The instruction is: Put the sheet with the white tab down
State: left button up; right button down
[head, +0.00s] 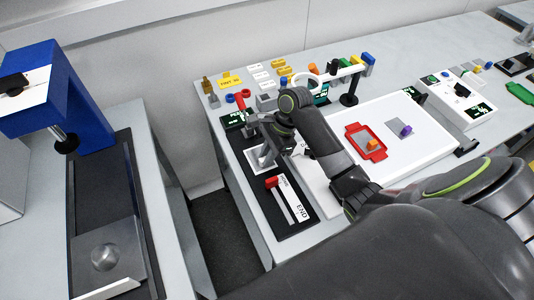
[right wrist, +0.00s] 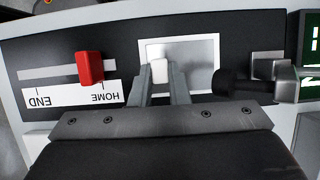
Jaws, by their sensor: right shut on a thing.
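The sheet with the white tab is a grey square (right wrist: 200,60) in the right wrist view, with a pale border around it, at the black panel beside the slider. It also shows in the head view (head: 263,158), partly covered by my right gripper. My right gripper (right wrist: 159,82) is shut on its white tab (right wrist: 159,70). I cannot tell whether the sheet rests on the panel or hangs just above it. In the head view my right gripper (head: 262,146) points down over the panel. My left gripper is not in view.
A red slider knob (right wrist: 90,68) stands at HOME beside the gripper. A white light panel (head: 425,150) holds a red frame (head: 353,131), an orange-tabbed piece (head: 372,145) and a purple-tabbed sheet (head: 405,131). A blue press (head: 85,105) stands on the left bench.

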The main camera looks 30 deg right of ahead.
jog(key=c, duration=1.4)
grip_release()
jog(key=v, duration=1.2)
jog(key=shift+r, duration=0.15)
jog(key=shift+a, duration=0.1)
